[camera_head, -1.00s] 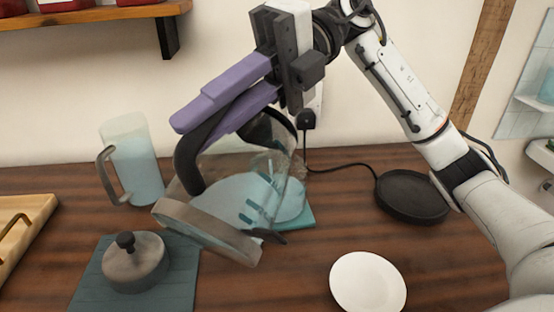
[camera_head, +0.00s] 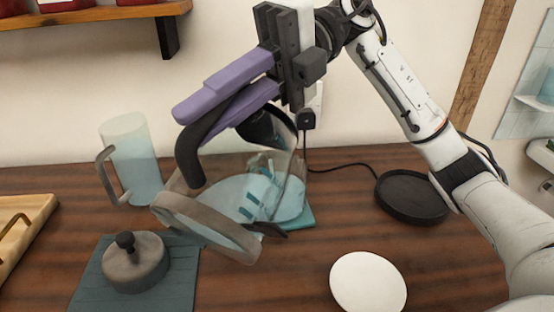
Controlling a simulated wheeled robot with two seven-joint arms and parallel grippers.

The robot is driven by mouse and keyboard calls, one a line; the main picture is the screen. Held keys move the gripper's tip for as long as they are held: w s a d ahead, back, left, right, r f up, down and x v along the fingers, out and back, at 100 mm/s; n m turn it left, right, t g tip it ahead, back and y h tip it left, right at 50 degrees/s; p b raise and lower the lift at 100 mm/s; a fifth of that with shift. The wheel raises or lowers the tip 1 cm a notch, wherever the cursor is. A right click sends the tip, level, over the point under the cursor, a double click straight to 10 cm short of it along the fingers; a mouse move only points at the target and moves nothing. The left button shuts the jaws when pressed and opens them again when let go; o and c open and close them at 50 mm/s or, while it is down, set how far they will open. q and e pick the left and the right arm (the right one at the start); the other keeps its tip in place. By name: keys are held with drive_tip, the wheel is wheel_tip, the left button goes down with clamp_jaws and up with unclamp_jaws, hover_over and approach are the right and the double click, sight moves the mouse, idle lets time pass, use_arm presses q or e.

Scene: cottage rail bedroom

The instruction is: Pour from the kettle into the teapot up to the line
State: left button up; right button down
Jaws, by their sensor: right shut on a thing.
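My right gripper (camera_head: 228,98), with purple fingers, is shut on the black handle of the clear glass kettle (camera_head: 190,217) and holds it strongly tilted. The kettle's grey-brown ring faces lower left, toward me, and its dark part is under the fingers. The clear teapot (camera_head: 293,190) stands behind and right of it on a teal mat (camera_head: 306,218), largely overlapped by the kettle. Pale blue liquid and short teal marks show through the overlapping glass. I cannot tell the exact level against the line, or see a stream clearly. My left gripper is not in view.
A grey lid (camera_head: 136,264) with a black knob lies on a blue-grey mat (camera_head: 92,292). A frosted jug (camera_head: 137,160) with blue liquid stands behind. A dark corded base (camera_head: 413,197), white saucer (camera_head: 368,282) and wooden tray (camera_head: 34,211) lie around.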

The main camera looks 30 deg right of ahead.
drive_tip(key=shift+w+d+r, duration=0.1)
drive_tip(key=shift+r, duration=0.25)
drive_tip(key=shift+w+d+r, duration=0.1)
drive_tip(key=shift+d, duration=0.15)
drive_tip(key=shift+y, duration=0.3)
drive_tip(key=shift+w+d+r, duration=0.2)
drive_tip(key=shift+d, duration=0.05)
idle(0.4)
drive_tip(key=shift+w+d, duration=0.1)
drive_tip(key=shift+d, duration=0.1)
drive_tip(key=shift+w+d+r+p, duration=0.1)
drive_tip(key=shift+r+p, duration=0.05)
drive_tip(key=shift+p, duration=0.15)
idle(0.4)
